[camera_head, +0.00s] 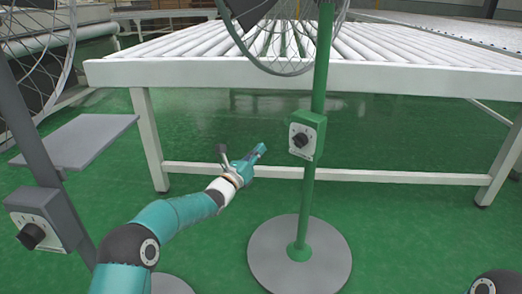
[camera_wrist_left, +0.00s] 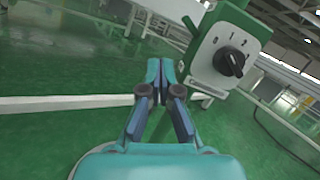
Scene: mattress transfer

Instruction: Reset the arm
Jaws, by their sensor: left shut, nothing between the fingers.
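My left arm comes in from the lower left in the head view, and its gripper (camera_head: 260,150) is stretched out left of the green fan's control box (camera_head: 306,136). The left gripper also shows in the left wrist view (camera_wrist_left: 160,70), with its two fingers together and nothing between them. The control box with its black knob also shows in the wrist view (camera_wrist_left: 228,55), to the right of the fingers and apart from them. The right gripper is not in view; only a dark piece of an arm shows at the lower right corner of the head view.
The green fan stands on a pole with a round grey base (camera_head: 265,252). A grey fan with a control box (camera_head: 38,215) is at the left, near a grey shelf plate (camera_head: 80,140). A white roller table (camera_head: 300,75) spans the back. Green floor (camera_head: 420,230) is clear at right.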

